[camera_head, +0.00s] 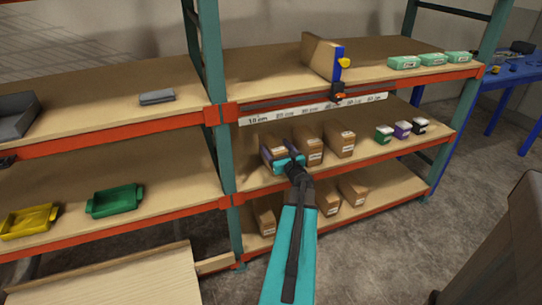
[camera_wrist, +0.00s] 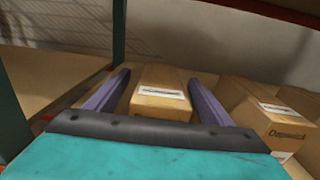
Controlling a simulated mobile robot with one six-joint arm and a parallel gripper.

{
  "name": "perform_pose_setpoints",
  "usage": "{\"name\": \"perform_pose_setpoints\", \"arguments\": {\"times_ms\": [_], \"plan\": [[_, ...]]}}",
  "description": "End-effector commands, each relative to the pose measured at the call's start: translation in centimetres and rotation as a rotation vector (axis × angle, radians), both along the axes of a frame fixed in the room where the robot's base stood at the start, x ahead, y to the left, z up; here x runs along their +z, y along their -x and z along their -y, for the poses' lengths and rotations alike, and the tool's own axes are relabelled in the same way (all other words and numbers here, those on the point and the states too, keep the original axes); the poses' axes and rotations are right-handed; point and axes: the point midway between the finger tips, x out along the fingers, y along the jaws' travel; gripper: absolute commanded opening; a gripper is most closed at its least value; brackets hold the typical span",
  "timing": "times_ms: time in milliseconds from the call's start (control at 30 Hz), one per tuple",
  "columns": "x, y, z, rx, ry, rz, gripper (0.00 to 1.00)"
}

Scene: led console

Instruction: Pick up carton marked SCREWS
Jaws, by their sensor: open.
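A brown carton (camera_wrist: 158,78) with a white label stands on the middle shelf, in line with my gripper (camera_wrist: 158,77). The label's print is too blurred to read for sure. My gripper is open, with one purple finger on each side of this carton; I cannot tell whether they touch it. In the head view, my gripper (camera_head: 277,152) is at the leftmost carton (camera_head: 272,143) on the middle shelf and partly hides it. To its right stand a second carton (camera_head: 308,143) and a third carton (camera_head: 341,142); their labels are unreadable there.
In the wrist view a neighbouring carton (camera_wrist: 262,108) stands close to the right finger. A green shelf post (camera_head: 227,170) is left of the cartons. Small boxes (camera_head: 402,130) stand farther right. More cartons (camera_head: 328,198) are on the shelf below, and an orange beam is above.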

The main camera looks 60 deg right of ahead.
Motion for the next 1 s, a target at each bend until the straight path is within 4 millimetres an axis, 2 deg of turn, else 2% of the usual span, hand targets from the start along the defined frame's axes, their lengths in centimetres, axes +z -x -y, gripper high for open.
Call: {"name": "perform_pose_setpoints", "arguments": {"times_ms": [200, 400, 1000], "plan": [[0.0, -1.8, 1.4, 0.0, 0.001, 0.001, 0.75], [0.0, -2.6, 2.0, -0.002, 0.001, 0.001, 0.75], [0.0, -2.6, 2.0, -0.002, 0.0, 0.0, 0.73]]}}
